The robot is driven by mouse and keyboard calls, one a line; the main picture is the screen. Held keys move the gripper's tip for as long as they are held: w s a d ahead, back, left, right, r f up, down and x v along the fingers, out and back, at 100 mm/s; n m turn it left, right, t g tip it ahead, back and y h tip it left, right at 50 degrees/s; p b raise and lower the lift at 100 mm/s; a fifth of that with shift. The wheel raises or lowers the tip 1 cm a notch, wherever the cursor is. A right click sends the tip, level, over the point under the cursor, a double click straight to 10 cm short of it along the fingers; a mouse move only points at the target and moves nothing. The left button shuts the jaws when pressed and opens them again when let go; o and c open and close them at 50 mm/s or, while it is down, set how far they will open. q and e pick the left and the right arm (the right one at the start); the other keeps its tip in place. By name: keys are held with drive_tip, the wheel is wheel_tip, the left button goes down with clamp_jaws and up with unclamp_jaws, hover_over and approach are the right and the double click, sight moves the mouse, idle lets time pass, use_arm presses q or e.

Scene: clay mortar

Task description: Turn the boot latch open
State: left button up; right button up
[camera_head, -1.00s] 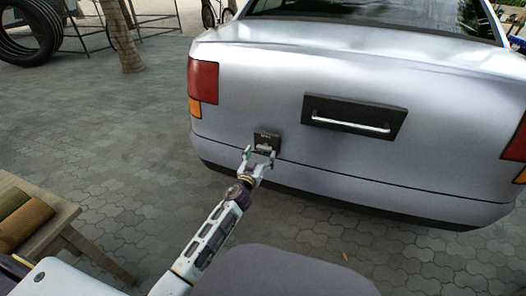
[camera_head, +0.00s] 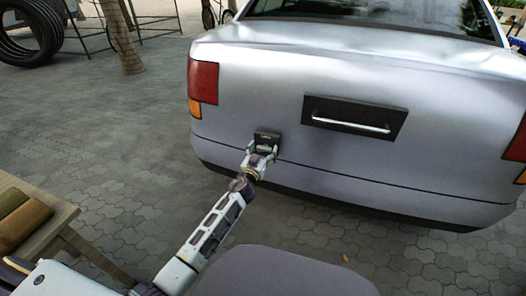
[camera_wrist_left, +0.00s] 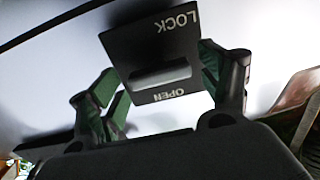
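The boot latch is a small black plate (camera_head: 267,135) on the left of the silver car's rear panel, below the tail light. In the left wrist view the plate (camera_wrist_left: 150,42) carries the words LOCK and OPEN, with a raised bar (camera_wrist_left: 160,76) between them, roughly crosswise in the picture. My left gripper (camera_head: 261,150) is at the latch's lower part. In the left wrist view its dark green-padded fingers (camera_wrist_left: 165,88) stand apart on either side of the bar, with gaps visible. Finger contact with the bar cannot be told. My right gripper is not in view.
A black boot panel with a silver bar handle (camera_head: 351,121) is right of the latch. The car's bumper (camera_head: 340,188) runs below. A wooden table (camera_head: 48,232) with rolled items stands at the lower left. Paved ground (camera_head: 110,150) is open left of the car.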

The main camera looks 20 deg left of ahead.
use_arm(q)
drive_tip(key=c, duration=0.8)
drive_tip(key=shift+m, duration=1.8)
drive_tip(key=m, duration=0.4)
drive_tip(key=shift+d+f+m, duration=0.1)
drive_tip(key=shift+d+m, duration=0.05)
drive_tip(key=shift+m, duration=0.25)
drive_tip(key=m, duration=0.5)
drive_tip(key=shift+m, duration=0.4)
drive_tip(key=m, duration=0.3)
drive_tip(key=shift+f+m, duration=0.15)
drive_tip(key=shift+m, duration=0.15)
